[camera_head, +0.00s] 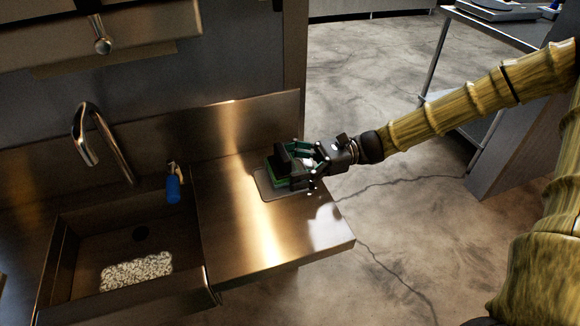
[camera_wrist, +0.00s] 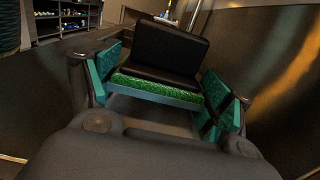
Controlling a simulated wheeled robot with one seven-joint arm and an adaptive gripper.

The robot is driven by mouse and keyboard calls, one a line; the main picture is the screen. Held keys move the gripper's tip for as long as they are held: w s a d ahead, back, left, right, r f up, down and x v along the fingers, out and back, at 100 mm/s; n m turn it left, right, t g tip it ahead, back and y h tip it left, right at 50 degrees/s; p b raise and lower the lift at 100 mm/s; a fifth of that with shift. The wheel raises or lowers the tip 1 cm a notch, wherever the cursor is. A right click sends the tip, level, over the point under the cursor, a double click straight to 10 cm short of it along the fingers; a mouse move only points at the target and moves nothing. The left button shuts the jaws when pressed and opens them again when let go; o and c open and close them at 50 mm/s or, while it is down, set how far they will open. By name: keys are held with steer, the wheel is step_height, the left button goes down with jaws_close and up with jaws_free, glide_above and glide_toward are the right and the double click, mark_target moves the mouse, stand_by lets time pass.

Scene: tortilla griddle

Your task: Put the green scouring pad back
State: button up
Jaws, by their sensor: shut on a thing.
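The green scouring pad (camera_wrist: 158,88) is between the two teal fingers of my gripper (camera_wrist: 164,95) in the wrist view. A black block-like part (camera_wrist: 168,48) rises from the pad's top; I cannot tell if it is its handle. In the head view the pad (camera_head: 277,179) shows as a thin green edge under the black part. My gripper (camera_head: 300,168) is shut on it from the right, low over a flat grey tray (camera_head: 268,194) on the steel counter. I cannot tell whether the pad touches the tray.
The steel counter (camera_head: 235,225) is bare around the tray. A sink (camera_head: 90,245) with a pale speckled thing (camera_head: 136,271) in it lies to the left. A blue bottle (camera_head: 173,188) and a curved tap (camera_head: 88,145) stand behind the sink. A low steel backsplash (camera_head: 235,125) runs behind the counter.

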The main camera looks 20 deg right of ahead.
steer(key=shift+f, duration=0.2)
steer(key=shift+f, duration=0.6)
steer(key=o, duration=1.1)
steer(key=shift+s, duration=0.1)
steer(key=shift+f, duration=0.1)
steer(key=shift+r, duration=0.25)
steer(key=d, duration=1.2)
steer(key=shift+w+r, duration=0.25)
